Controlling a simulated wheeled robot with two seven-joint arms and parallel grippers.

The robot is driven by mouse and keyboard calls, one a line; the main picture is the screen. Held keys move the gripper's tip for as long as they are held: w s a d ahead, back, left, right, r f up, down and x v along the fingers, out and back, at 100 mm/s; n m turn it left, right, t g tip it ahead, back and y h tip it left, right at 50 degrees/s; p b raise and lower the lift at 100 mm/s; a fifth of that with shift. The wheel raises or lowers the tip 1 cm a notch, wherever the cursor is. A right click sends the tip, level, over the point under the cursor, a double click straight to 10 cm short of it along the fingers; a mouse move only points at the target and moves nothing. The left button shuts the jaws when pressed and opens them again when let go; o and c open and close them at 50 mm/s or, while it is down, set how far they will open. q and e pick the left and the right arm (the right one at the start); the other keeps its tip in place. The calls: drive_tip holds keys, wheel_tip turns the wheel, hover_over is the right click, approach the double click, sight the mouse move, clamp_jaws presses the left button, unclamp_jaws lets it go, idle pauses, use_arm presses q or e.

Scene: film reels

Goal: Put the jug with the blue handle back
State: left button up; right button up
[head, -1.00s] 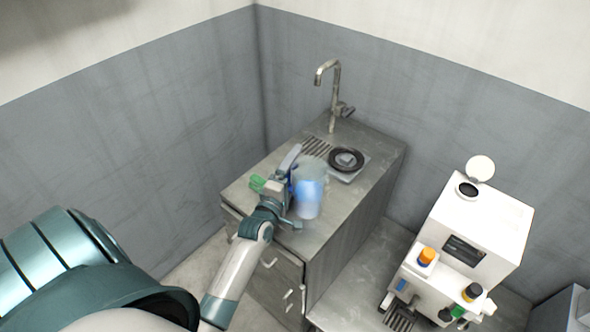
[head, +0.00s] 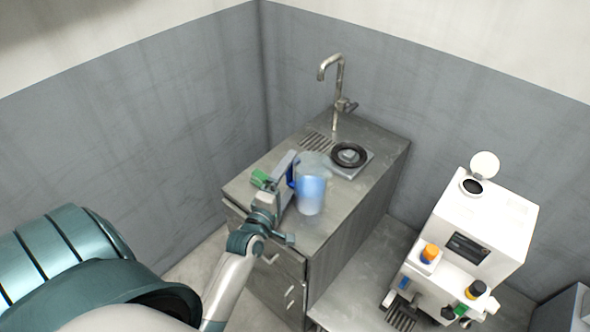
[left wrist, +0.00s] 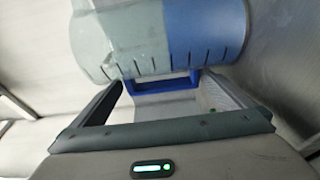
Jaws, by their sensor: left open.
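The jug (head: 311,192) stands on the steel counter, translucent with a bluish body. Its blue handle (head: 291,176) faces left, toward my left gripper. In the left wrist view the jug (left wrist: 150,40) lies across the top, with the blue handle (left wrist: 160,82) between the two fingers. My left gripper (head: 289,182) is open at the handle's side of the jug; in the left wrist view its fingers (left wrist: 165,95) are spread on both sides of the handle. I cannot tell whether they touch it. My right gripper is not in view.
The counter (head: 335,225) has a tap (head: 336,90) at the back, a drain grille (head: 318,142) and a square plate with a dark ring (head: 349,155) behind the jug. A white machine (head: 480,225) stands at the right. Walls close the back and left.

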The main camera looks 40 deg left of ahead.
use_arm(q)
drive_tip(key=s, duration=0.3)
drive_tip(key=s+d+b, duration=0.1)
drive_tip(key=s, duration=0.2)
drive_tip(key=shift+s+d, duration=0.1)
drive_tip(key=shift+s, duration=0.05)
idle(1.4)
